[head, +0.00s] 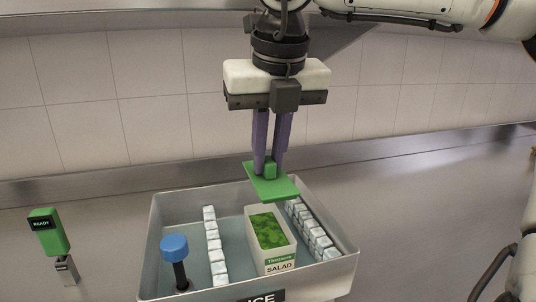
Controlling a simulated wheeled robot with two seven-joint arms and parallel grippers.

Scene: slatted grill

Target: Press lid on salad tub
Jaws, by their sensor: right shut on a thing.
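The salad tub (280,263) is a white rectangular container with green leaves (268,230) showing in its open top and a SALAD label on its front. It stands inside the grey bin. The green lid (285,188) is a flat plate with a raised green block on top. My right gripper (270,168) points down and is shut on that block, holding the lid tilted slightly, above the tub's far end. The lid appears apart from the tub. My left gripper is not in view.
The grey bin (155,235), marked ICE, holds rows of white ice cubes (215,255) on both sides of the tub. A blue-topped dark post (175,248) stands at its left. A green device reading READY (47,232) is farther left. Bare counter (420,220) lies right.

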